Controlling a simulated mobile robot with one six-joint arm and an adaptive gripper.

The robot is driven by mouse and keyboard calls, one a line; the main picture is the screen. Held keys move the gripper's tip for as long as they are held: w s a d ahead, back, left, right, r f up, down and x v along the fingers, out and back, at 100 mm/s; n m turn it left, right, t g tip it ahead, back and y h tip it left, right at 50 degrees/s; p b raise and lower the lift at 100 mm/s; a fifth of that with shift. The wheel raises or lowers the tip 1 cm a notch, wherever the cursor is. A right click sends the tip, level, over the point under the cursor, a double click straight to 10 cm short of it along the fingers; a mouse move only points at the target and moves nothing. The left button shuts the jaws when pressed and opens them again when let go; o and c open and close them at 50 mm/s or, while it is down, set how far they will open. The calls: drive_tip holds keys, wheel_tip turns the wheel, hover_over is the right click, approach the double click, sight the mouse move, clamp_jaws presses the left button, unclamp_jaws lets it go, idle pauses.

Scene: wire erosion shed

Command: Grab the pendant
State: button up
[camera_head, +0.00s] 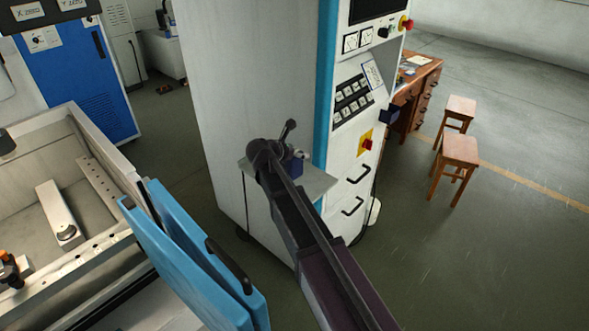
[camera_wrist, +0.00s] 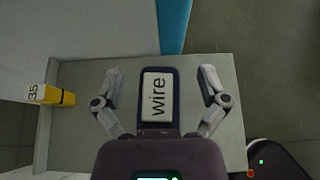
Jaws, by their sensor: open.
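A dark, upright-looking block with a white label reading "wire" (camera_wrist: 157,88), which I take for the pendant, is at a grey shelf in the wrist view. My gripper (camera_wrist: 160,76) is open, with one finger on each side of the block and a visible gap on both sides. I cannot tell its height above the shelf. In the head view my gripper (camera_head: 276,145) is over the small shelf on the cabinet's side. A small dark blue item (camera_head: 296,167) shows just right of it, partly hidden by my arm, and may be the same block.
The grey shelf (camera_head: 318,182) juts from the tall white and blue cabinet (camera_head: 235,85). A yellow item marked "35" (camera_wrist: 50,95) lies at the shelf's left edge in the wrist view. Blue panels (camera_head: 195,255) stand left of my arm. Open floor lies to the right, with stools (camera_head: 459,151).

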idle(0.3)
clamp_jaws()
drive_tip(key=shift+r, duration=0.1)
idle(0.4)
wheel_tip(320, 180, up, 4)
drive_tip(key=p, duration=0.3)
drive_tip(key=shift+f+p, duration=0.25)
drive_tip(key=shift+p, duration=0.1)
drive_tip(key=s+d, duration=0.3)
drive_tip(key=s, duration=0.4)
drive_tip(key=s+d+r+p, duration=0.1)
drive_tip(key=s+d, duration=0.2)
drive_tip(key=s, duration=0.4)
drive_tip(key=shift+s+d+r, duration=0.15)
drive_tip(key=shift+s+d, duration=0.05)
drive_tip(key=shift+s, duration=0.15)
